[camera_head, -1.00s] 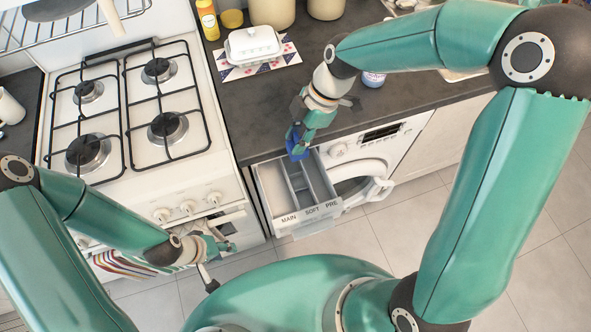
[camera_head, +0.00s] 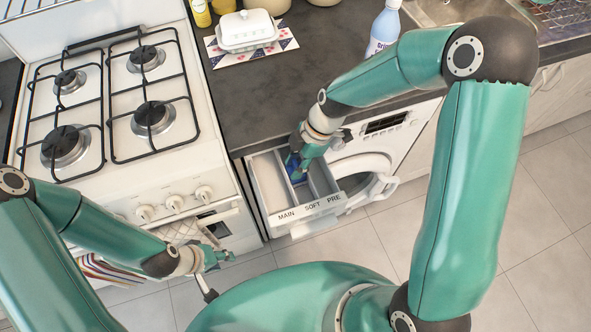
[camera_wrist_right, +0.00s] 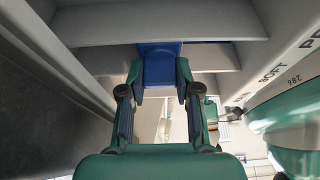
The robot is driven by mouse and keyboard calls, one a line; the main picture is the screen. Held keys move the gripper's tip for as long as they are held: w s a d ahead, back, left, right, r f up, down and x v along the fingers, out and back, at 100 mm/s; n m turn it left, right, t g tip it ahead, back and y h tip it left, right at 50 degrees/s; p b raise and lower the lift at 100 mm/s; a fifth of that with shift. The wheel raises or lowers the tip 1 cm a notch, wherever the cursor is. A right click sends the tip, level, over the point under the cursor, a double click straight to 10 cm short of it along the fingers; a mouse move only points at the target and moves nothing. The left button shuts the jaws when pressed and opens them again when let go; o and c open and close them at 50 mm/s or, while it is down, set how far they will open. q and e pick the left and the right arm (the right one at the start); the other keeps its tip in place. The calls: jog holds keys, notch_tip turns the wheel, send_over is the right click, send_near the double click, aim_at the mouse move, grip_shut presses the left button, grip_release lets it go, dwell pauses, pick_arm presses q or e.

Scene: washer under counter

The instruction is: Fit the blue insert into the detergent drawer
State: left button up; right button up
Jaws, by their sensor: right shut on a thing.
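The white detergent drawer (camera_head: 262,172) is pulled out of the washer, its front marked MAIN, SOFT and PRE. My right gripper (camera_head: 297,168) points down at the rear of the drawer, shut on the blue insert (camera_head: 298,176). The insert appears at the middle compartment, behind SOFT; how deep it sits is hidden by the gripper. In the right wrist view the insert (camera_wrist_right: 159,66) is between both fingers, with grey drawer walls (camera_wrist_right: 210,57) around it. My left gripper (camera_head: 217,258) is away from the drawer, by the oven front; its fingers are too small to judge.
The dark counter (camera_head: 262,100) overhangs just behind the drawer. The washer door (camera_head: 376,186) is to the drawer's right. The stove (camera_head: 165,175) stands to the left, with a striped towel (camera_head: 100,270) on its front. A bottle (camera_head: 385,28) and a butter dish (camera_head: 246,30) stand on the counter.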

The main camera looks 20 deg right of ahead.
jog(key=shift+f, duration=1.1)
jog(key=shift+f+b, duration=0.15)
jog(key=shift+b, duration=0.25)
jog(key=o, duration=0.7)
jog(key=shift+o, duration=0.2)
jog(key=shift+r, duration=0.2)
jog(key=v, duration=1.2)
